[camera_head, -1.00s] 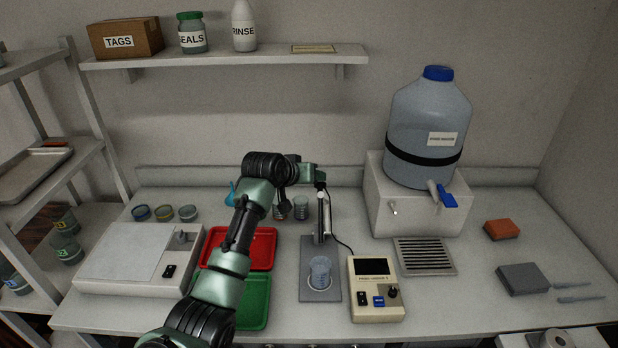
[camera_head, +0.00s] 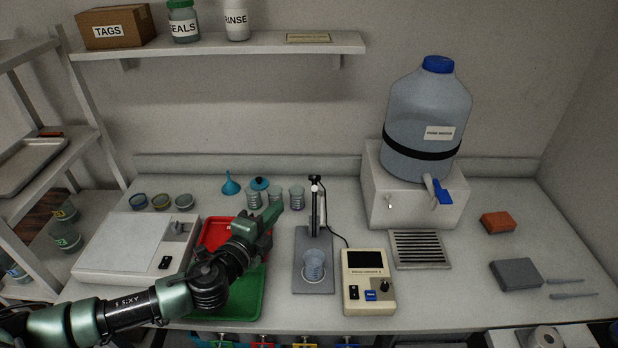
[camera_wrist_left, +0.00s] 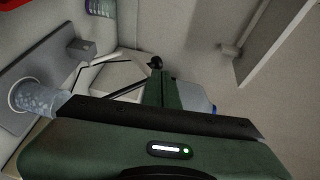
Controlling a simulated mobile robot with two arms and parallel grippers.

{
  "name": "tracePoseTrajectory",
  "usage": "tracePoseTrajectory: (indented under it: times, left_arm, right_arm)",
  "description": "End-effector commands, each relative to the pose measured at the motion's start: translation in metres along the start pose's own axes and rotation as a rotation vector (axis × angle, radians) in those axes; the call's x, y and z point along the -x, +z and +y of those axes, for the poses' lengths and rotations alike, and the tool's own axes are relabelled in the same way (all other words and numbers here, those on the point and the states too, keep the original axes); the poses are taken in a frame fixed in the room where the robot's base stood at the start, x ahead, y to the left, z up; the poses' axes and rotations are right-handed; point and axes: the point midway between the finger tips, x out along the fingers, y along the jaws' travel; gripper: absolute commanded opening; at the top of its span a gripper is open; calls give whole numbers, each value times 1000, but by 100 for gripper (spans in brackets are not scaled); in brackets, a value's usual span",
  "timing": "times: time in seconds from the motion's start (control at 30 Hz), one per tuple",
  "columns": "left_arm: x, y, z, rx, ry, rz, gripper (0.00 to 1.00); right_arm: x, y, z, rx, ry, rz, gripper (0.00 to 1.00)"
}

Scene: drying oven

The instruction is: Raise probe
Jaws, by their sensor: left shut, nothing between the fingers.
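The probe's lower end appears above the clear cup (camera_head: 313,263), which stands on the plate. My left gripper (camera_head: 274,209) is shut and empty, left of the stand and apart from it, over the red tray's back edge. In the left wrist view its dark green fingers (camera_wrist_left: 166,80) point toward the stand's black knob (camera_wrist_left: 156,62), with the cup (camera_wrist_left: 35,95) at left. My right gripper is not in view.
The beige meter (camera_head: 369,280) stands right of the plate. Small glasses (camera_head: 297,197) and a blue funnel (camera_head: 230,184) stand behind my gripper. The red tray (camera_head: 215,235) and green tray (camera_head: 250,300) lie under my arm. The water dispenser (camera_head: 415,190) is back right.

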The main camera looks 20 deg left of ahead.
Motion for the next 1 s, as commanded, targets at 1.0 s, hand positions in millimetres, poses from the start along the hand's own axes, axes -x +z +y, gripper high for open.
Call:
tracePoseTrajectory:
  times: [1.0]
  left_arm:
    - [-122,-18,-2,-55,12,48,0]
  right_arm:
    - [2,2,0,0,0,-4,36]
